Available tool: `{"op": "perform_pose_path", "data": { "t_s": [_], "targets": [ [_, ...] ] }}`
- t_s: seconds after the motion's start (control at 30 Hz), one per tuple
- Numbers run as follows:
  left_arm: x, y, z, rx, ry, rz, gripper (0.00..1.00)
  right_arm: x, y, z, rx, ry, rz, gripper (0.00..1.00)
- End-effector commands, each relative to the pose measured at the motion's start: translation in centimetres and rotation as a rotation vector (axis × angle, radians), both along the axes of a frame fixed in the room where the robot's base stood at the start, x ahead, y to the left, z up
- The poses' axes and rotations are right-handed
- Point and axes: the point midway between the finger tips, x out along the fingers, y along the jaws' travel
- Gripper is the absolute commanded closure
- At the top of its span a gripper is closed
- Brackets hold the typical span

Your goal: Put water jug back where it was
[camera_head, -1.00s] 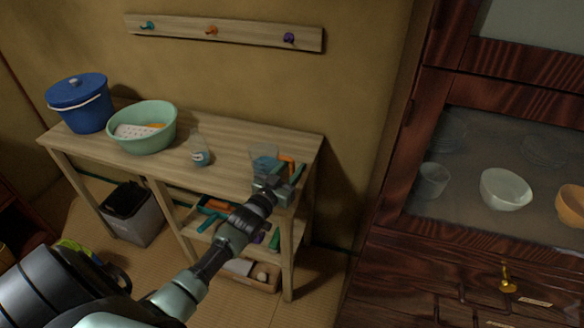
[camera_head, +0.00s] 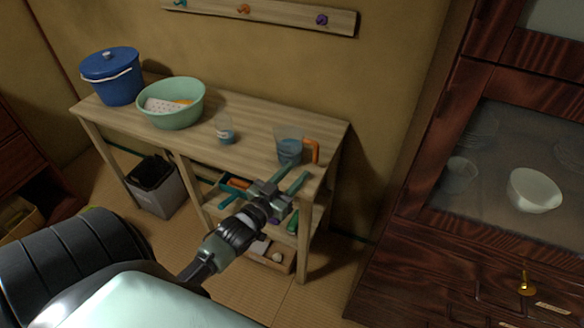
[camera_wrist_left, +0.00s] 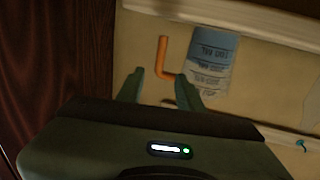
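The water jug (camera_head: 289,146) is clear with bluish water and an orange handle on its right side. It stands upright near the right end of the wooden table (camera_head: 250,119). In the left wrist view the jug (camera_wrist_left: 211,62) and its orange handle lie just beyond the fingers. My left gripper (camera_head: 290,183) is open and empty, in front of the table's right end and apart from the jug. It also shows in the left wrist view (camera_wrist_left: 160,92), with teal fingers spread. My right gripper is not in view.
Shelves below hold tools. A grey bin (camera_head: 157,188) stands underneath. A dark wooden cabinet (camera_head: 425,190) with bowls is at the right.

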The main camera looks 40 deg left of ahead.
Motion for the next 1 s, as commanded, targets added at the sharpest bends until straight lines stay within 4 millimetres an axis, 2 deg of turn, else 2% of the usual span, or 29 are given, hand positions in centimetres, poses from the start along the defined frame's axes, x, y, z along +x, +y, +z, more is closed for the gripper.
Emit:
{"op": "perform_pose_path", "data": {
  "t_s": [0.13,0.37,0.47,0.57,0.63,0.77,0.8,0.87,0.9,0.97,1.0],
  "targets": [
    [-0.9,0.0,0.0,0.000,0.000,0.000,0.63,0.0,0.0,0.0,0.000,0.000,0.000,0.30],
    [-0.8,-0.5,-0.1,-0.001,0.004,-0.005,0.63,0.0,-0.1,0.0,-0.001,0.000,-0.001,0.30],
    [-0.6,-3.2,-0.9,-0.004,0.034,-0.031,0.63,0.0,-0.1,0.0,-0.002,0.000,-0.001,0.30],
    [-0.4,-7.8,-2.9,-0.005,0.103,-0.077,0.63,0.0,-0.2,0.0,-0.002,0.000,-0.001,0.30],
    [-0.9,-10.6,-6.6,0.002,0.197,-0.104,0.63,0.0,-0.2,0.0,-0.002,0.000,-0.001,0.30],
    [-3.6,-11.8,-15.7,0.019,0.396,-0.114,0.63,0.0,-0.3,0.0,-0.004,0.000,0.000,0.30],
    [-4.8,-11.8,-18.7,0.023,0.460,-0.113,0.63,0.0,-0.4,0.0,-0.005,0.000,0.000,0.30],
    [-7.1,-11.9,-23.2,0.030,0.560,-0.114,0.63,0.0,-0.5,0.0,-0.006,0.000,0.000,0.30],
    [-9.0,-12.0,-26.2,0.035,0.631,-0.115,0.63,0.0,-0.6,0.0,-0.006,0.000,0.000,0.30],
    [-12.5,-12.2,-30.9,0.045,0.747,-0.120,0.63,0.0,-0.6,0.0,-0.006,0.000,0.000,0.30],
    [-15.2,-12.2,-33.8,0.053,0.826,-0.123,0.63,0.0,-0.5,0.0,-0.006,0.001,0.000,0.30]
  ]
}}
